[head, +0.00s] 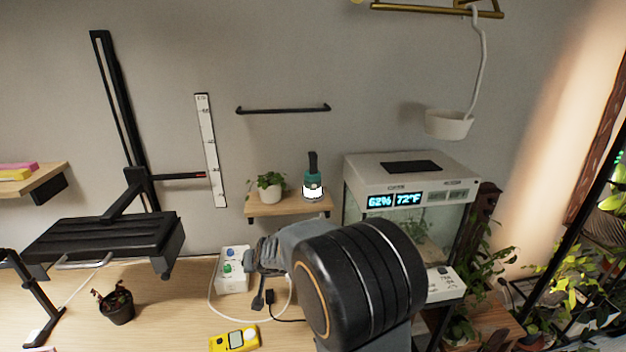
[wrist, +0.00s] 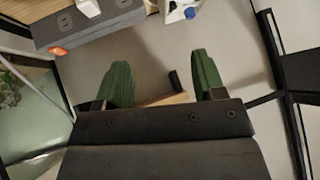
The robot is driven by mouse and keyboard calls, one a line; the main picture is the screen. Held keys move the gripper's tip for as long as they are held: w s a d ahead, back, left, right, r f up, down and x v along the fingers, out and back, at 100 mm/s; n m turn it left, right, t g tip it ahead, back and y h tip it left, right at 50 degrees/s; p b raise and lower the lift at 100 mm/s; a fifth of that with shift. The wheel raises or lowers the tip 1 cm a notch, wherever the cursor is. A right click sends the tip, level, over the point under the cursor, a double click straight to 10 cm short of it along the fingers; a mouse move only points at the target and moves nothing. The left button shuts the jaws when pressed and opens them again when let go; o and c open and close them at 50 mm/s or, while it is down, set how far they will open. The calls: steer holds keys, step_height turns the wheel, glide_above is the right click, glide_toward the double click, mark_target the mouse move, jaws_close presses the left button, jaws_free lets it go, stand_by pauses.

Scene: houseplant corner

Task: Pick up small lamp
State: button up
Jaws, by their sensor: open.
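The small lamp (head: 313,180) has a teal body, a black upright handle and a glowing white lower part. It stands upright on a small wooden wall shelf (head: 290,209), to the right of a potted plant. My gripper (wrist: 162,78) shows in the wrist view with its two green fingers spread wide and nothing held. A small dark piece (wrist: 174,80) and a strip of wood show beyond the gap between the fingers; I cannot tell for sure whether the dark piece is the lamp's handle. In the head view my arm hides the gripper's fingertips.
A white-topped glass tank (head: 410,185) with a lit display stands just right of the shelf. A black bar (head: 283,109) is fixed on the wall above. The potted plant (head: 270,186) is close to the lamp. A white box with knobs (head: 232,268) sits on the table below.

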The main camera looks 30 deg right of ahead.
steer(key=shift+o, duration=1.4)
steer(key=w+d+r+m+t+h, duration=0.2)
steer(key=w+d+h, duration=0.2)
steer(key=w+d, duration=0.1)
steer(key=shift+w+d+r+t, duration=0.2)
steer(key=shift+w+d+t, duration=0.1)
steer(key=shift+d, duration=0.55)
steer(key=shift+o, duration=0.9)
steer(key=d+r+h, duration=0.1)
steer(key=d+r+m+h, duration=0.1)
steer(key=h, duration=0.1)
steer(key=shift+w+d+t, duration=0.3)
steer(key=shift+w+d, duration=0.1)
steer(key=m+g+h, duration=0.1)
steer(key=m+h, duration=0.2)
steer(key=h, duration=0.4)
glide_toward(311, 188)
steer(key=x, duration=0.1)
steer(key=p+x, duration=0.1)
steer(key=x, duration=0.1)
steer(key=p+x, duration=0.1)
steer(key=x, duration=0.1)
steer(key=shift+w+d+r, duration=0.15)
steer(key=shift+r, duration=0.15)
steer(key=shift+f+p+x, duration=0.15)
steer(key=shift+p+x, duration=0.5)
steer(key=shift+x, duration=1)
steer(key=shift+f+p+x, duration=0.15)
steer(key=shift+p+x, duration=0.5)
steer(key=shift+x, duration=1.05)
